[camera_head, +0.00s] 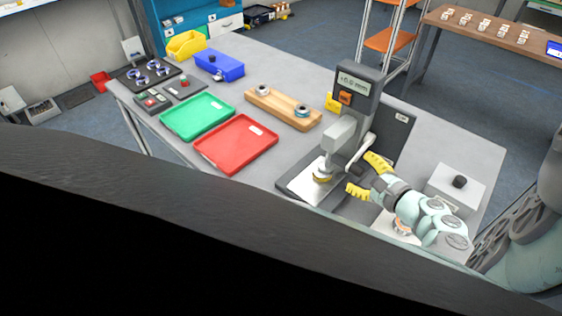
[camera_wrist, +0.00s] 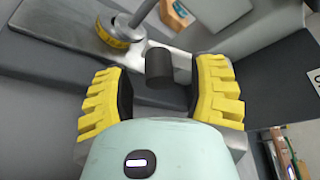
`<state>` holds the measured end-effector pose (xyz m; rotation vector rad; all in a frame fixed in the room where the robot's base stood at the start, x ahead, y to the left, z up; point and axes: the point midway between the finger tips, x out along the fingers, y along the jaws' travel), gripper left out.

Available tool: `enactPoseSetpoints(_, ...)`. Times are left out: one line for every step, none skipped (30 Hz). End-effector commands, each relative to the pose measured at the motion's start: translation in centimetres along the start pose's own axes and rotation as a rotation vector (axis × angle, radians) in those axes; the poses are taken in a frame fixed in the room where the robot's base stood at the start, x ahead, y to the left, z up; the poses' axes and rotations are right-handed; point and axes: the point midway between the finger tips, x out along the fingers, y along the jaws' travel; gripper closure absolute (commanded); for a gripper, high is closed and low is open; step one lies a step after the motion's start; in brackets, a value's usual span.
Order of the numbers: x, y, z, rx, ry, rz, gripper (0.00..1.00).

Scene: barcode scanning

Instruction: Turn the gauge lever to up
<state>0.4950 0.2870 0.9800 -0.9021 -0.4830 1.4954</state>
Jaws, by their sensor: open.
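The gauge (camera_head: 353,85) is a grey stand with a lit display, on the right part of the table. Its light grey lever (camera_head: 361,153) slants down toward the front from the gauge's side. The lever's black knob (camera_wrist: 159,66) shows in the wrist view between my two yellow fingers, with a gap on each side. My gripper (camera_head: 367,175) is open beside the gauge, at the lever's lower end. It also shows in the wrist view (camera_wrist: 160,78). The gauge's probe stands over a brass-coloured ring (camera_head: 322,176) on the base plate (camera_head: 300,184).
A wooden block (camera_head: 283,108) with rings, a red tray (camera_head: 236,144) and a green tray (camera_head: 197,117) lie left of the gauge. A grey box with a black knob (camera_head: 459,182) stands right of my gripper. The table's right rear is clear.

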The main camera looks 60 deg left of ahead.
Motion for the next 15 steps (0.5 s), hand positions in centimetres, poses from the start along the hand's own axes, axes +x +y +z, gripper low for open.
enactPoseSetpoints(0.6,0.1,0.3,0.000,-0.008,0.005,0.43)
enactPoseSetpoints(0.8,0.1,0.3,-0.001,-0.008,0.005,0.43)
enactPoseSetpoints(1.1,0.0,0.3,-0.003,-0.008,0.004,0.43)
enactPoseSetpoints(1.2,0.0,0.3,-0.003,-0.007,0.003,0.43)
enactPoseSetpoints(1.3,0.0,0.3,-0.004,-0.007,0.003,0.43)
enactPoseSetpoints(1.5,0.0,0.2,-0.004,-0.006,0.003,0.43)
enactPoseSetpoints(1.6,0.0,0.2,-0.003,-0.006,0.003,0.43)
enactPoseSetpoints(1.6,0.0,0.2,-0.003,-0.005,0.003,0.43)
enactPoseSetpoints(1.6,0.0,0.2,-0.003,-0.005,0.003,0.43)
enactPoseSetpoints(1.7,0.0,0.2,-0.003,-0.005,0.003,0.43)
enactPoseSetpoints(1.7,0.0,0.2,-0.003,-0.005,0.003,0.43)
enactPoseSetpoints(1.7,0.1,0.2,-0.003,-0.004,0.003,0.43)
enactPoseSetpoints(1.7,0.1,0.2,-0.003,-0.004,0.003,0.43)
enactPoseSetpoints(1.6,0.1,0.2,-0.003,-0.004,0.003,0.43)
enactPoseSetpoints(1.6,0.1,0.2,-0.003,-0.004,0.003,0.43)
